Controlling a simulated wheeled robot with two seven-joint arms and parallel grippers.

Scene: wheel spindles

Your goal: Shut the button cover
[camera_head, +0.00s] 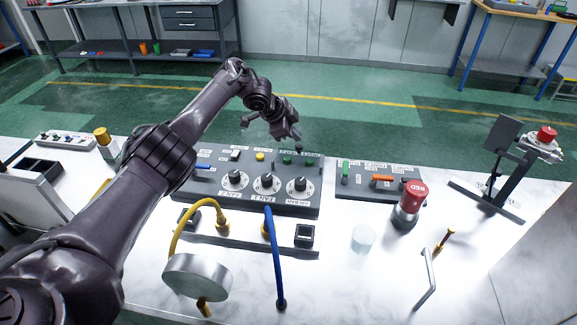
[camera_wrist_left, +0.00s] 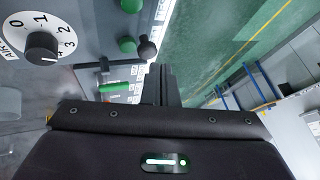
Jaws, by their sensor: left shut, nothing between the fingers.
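A dark square plate (camera_head: 506,133) stands tilted up beside a small red button (camera_head: 547,133) on a pale housing at the right of the bench; it looks like a raised cover, though its hinge is not clear. A larger red mushroom button (camera_head: 412,196) stands on a dark base nearer the middle. My left gripper (camera_head: 296,134) is over the back edge of the dial panel (camera_head: 250,202), well left of the plate. Its fingers (camera_wrist_left: 160,85) are together and empty in the left wrist view, near the panel's green buttons (camera_wrist_left: 128,44). My right gripper is not in view.
A switch panel (camera_head: 382,195) with coloured levers lies between the dial panel and the raised plate. A yellow hose (camera_head: 181,232), a blue hose (camera_head: 275,255) and a translucent cup (camera_head: 363,238) are in front.

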